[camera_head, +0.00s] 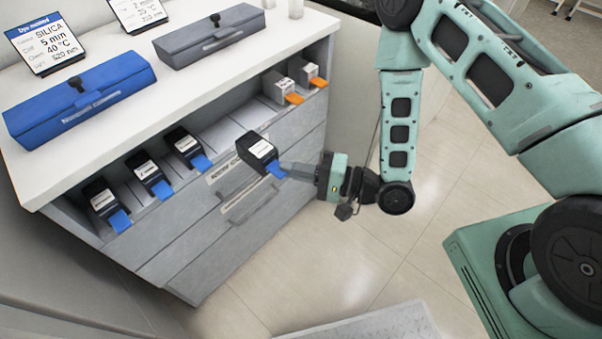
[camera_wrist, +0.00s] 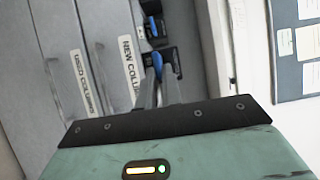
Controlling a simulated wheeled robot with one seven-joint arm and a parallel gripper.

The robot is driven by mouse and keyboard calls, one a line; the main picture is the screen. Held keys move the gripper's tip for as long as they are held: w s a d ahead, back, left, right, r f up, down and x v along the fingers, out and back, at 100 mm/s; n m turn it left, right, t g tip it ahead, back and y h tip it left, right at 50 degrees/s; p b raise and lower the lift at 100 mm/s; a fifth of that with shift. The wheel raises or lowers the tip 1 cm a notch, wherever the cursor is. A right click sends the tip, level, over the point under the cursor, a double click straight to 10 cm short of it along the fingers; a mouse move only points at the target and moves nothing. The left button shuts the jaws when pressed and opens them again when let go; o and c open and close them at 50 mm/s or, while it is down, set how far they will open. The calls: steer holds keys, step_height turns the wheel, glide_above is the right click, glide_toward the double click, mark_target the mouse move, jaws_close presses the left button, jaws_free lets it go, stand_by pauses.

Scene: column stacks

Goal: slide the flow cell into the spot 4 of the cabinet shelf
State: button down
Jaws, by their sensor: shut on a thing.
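The flow cell (camera_head: 258,150) is a black box with a white label and a blue tab at its front. My gripper (camera_head: 280,170) is shut on the blue tab and holds the flow cell in front of the cabinet shelf (camera_head: 226,131), outside the opening. In the wrist view, the gripper fingers (camera_wrist: 162,88) close on the blue tab (camera_wrist: 157,64); most of the box is hidden. Three similar black cells (camera_head: 104,200), (camera_head: 147,175), (camera_head: 184,145) sit in the shelf's left spots. The shelf between the third one and the grey cells looks empty.
Two light grey cells with orange tabs (camera_head: 293,98) stand at the shelf's right end. Blue box (camera_head: 80,98) and grey box (camera_head: 210,36) lie on the white cabinet top (camera_head: 150,95). Labelled drawers (camera_head: 245,200) are below the shelf.

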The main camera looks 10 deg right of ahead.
mark_target(252, 139)
steer(key=shift+w+a+b, duration=0.2)
steer(key=shift+w+a, duration=1.05)
steer(key=shift+w, duration=0.55)
steer(key=shift+w+a+b, duration=0.15)
steer(key=shift+w+a, duration=1.1)
steer(key=shift+w, duration=0.6)
steer(key=shift+w+a+b, duration=0.2)
steer(key=shift+w+a, duration=1.05)
steer(key=shift+w, duration=0.55)
steer(key=shift+f+b, duration=0.3)
steer(key=shift+f, duration=0.05)
steer(key=c, duration=1.5)
jaws_free()
steer(key=shift+f, duration=0.1)
